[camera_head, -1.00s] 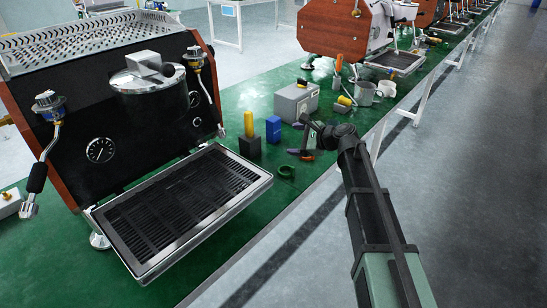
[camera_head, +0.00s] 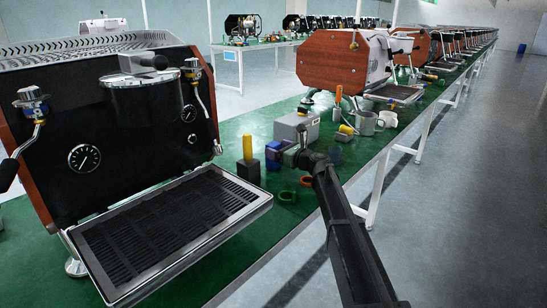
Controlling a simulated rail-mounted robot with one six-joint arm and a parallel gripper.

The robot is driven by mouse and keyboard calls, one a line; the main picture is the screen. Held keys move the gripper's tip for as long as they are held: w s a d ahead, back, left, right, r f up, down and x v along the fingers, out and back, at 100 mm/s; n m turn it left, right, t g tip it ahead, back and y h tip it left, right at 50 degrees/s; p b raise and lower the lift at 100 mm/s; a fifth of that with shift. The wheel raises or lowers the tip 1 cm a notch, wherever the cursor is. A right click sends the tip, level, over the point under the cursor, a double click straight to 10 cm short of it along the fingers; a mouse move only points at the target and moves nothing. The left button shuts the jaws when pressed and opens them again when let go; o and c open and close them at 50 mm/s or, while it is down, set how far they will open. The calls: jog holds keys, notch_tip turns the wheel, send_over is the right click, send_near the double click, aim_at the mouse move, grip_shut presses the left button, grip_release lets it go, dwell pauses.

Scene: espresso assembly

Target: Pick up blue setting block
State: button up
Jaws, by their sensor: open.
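The blue setting block (camera_head: 271,155) stands upright on the green mat, right of a black block with a yellow grip (camera_head: 248,167). My gripper (camera_head: 284,150) is open at the block's right side, with a finger close to its upper part. The gripper and wrist hide some of that side. I cannot tell whether a finger touches the block.
An espresso machine with a drip tray (camera_head: 175,225) fills the left. A green ring (camera_head: 286,197) and an orange piece (camera_head: 306,181) lie near my gripper. A grey box (camera_head: 296,127) and a metal cup (camera_head: 366,123) stand behind. The bench edge drops off at right.

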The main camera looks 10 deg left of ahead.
aim_at(270, 145)
jog(key=x, duration=0.4)
jog(key=shift+w+a, duration=0.15)
jog(key=shift+w, duration=0.15)
jog(key=c, duration=1.1)
notch_tip(270, 145, up, 20)
jog(key=p, duration=2)
jog(key=shift+r, duration=0.2)
